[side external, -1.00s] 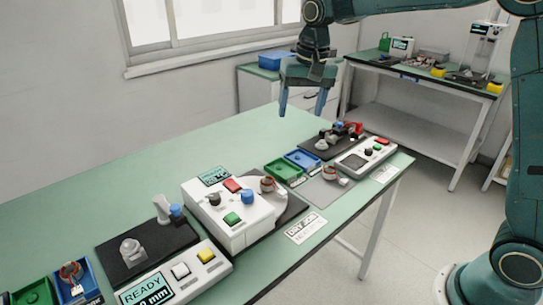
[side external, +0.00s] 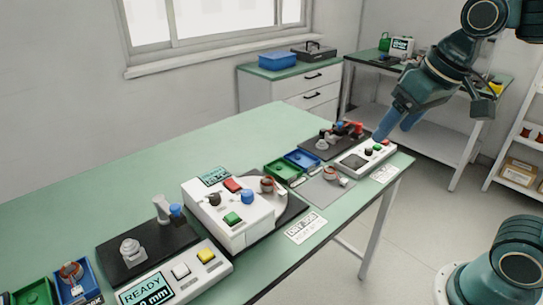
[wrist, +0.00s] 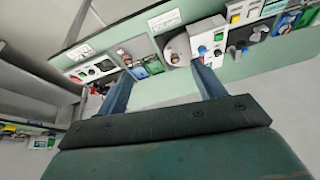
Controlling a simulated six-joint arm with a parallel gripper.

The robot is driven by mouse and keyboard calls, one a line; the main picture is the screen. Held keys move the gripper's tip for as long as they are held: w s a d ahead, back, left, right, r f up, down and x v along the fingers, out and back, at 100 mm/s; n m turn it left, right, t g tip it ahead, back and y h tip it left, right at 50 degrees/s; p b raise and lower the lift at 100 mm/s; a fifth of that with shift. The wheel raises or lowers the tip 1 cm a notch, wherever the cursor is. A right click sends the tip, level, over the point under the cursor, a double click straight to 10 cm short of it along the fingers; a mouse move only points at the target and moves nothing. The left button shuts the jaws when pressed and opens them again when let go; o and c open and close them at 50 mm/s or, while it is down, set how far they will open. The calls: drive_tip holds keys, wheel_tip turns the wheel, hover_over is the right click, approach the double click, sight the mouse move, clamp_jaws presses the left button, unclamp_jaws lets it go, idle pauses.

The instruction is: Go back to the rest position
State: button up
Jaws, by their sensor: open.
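My gripper (side external: 398,122) is at the right of the side external view, above the far right end of the green bench (side external: 120,200). It tilts down to the left and looks clear of everything. In the wrist view my gripper (wrist: 160,82) shows two blue fingers set wide apart, with nothing between them. Several stator-like parts with copper-coloured windings stay on the bench: one on the grey plate (side external: 318,192), one at the white test box (side external: 232,215), one in the left blue tray (side external: 88,283).
A white panel with buttons (side external: 362,160) lies on the bench just below my gripper. Green and blue trays (side external: 302,160) sit beside it. A second bench (side external: 445,150) and a shelf (side external: 518,170) stand behind at the right.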

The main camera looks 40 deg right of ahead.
drive_tip(key=s+f+n+t, duration=0.1)
drive_tip(key=s+f, duration=0.2)
drive_tip(key=s, duration=0.4)
drive_tip(key=shift+f+n, duration=0.2)
drive_tip(key=shift+n, duration=0.1)
idle(0.7)
